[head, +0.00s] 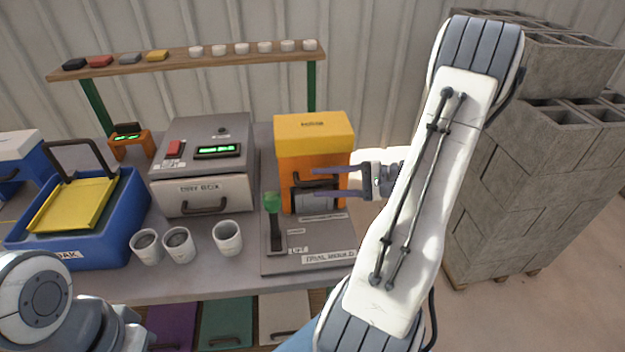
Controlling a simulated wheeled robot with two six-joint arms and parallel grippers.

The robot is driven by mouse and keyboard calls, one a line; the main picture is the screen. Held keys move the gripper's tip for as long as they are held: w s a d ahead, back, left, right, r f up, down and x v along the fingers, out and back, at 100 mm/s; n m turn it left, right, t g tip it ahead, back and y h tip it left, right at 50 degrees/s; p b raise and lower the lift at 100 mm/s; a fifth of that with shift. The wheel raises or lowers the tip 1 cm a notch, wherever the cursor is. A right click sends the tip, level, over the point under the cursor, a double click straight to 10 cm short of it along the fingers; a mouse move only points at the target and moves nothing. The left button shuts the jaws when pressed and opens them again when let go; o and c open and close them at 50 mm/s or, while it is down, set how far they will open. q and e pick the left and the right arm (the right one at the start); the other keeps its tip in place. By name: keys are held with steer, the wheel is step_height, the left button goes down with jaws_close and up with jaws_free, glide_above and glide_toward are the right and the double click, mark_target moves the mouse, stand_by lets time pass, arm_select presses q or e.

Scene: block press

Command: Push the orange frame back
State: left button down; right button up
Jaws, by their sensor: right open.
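The orange frame (289,166) stands upright at the back of a grey base plate (315,258), with a yellow top block (313,132) labelled in dark letters. A dark handle and a grey cylinder-like part show low on its front, partly hidden by my fingers. My right gripper (317,182) comes in from the right, its two fingers apart and pointing left across the frame's front. Nothing shows between them. I cannot tell whether they touch the frame. A lever with a green knob (273,203) stands at the plate's left. My left arm shows at the lower left, but its gripper is out of view.
A grey dry box (205,165) stands left of the frame, with several cups (228,238) before it. A blue soak tub (118,232) is further left. A shelf (180,63) runs behind. Concrete blocks (510,190) are stacked at right.

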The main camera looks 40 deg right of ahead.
mark_target(312, 182)
steer(key=shift+x, duration=1.55)
steer(key=shift+f, duration=0.1)
jaws_close()
steer(key=shift+s+a+f, duration=0.1)
steer(key=shift+a+f, duration=0.05)
